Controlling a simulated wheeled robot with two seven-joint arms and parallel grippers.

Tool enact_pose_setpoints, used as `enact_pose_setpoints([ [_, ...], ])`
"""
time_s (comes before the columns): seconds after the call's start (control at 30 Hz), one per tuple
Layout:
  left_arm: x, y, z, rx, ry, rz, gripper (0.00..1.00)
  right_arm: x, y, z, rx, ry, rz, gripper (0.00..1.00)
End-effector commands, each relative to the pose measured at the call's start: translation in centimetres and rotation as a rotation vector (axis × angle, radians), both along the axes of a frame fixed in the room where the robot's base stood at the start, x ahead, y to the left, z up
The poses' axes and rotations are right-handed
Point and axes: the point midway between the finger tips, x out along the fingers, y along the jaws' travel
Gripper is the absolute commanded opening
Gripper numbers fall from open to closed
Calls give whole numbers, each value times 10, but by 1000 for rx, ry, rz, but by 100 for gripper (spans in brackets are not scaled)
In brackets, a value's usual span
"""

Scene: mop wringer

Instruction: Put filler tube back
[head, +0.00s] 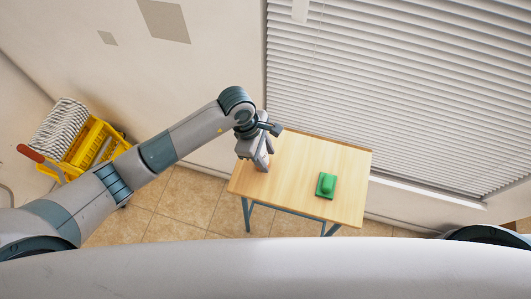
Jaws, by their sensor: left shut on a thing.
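My left gripper (262,164) is over the left end of the wooden table (300,160), pointing down. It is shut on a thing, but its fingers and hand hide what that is. I cannot tell whether the thing touches the table. I cannot make out a filler tube anywhere. A green block-like object (326,185) with a raised top lies on the right half of the table, apart from my gripper. My right gripper is out of the picture.
A yellow mop bucket with wringer (92,148) stands at the left by the wall, with a striped grey-white mop head (60,127) and a red-ended handle (30,153). Window blinds (400,90) rise behind the table. The tabletop between gripper and green object is clear.

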Motion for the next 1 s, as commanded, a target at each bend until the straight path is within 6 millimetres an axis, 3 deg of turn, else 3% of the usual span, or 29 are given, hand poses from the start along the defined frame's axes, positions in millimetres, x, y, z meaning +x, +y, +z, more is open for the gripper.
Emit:
enact_pose_setpoints([
  [0.4,0,0,-6,1,-1,-1,19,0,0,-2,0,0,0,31],
  [0.43,0,0,-6,1,-1,-1,43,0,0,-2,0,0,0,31],
  [0.5,0,0,-5,1,-1,-1,59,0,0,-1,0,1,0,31],
  [1.0,1,1,0,-1,-2,0,59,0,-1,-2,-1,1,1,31],
])
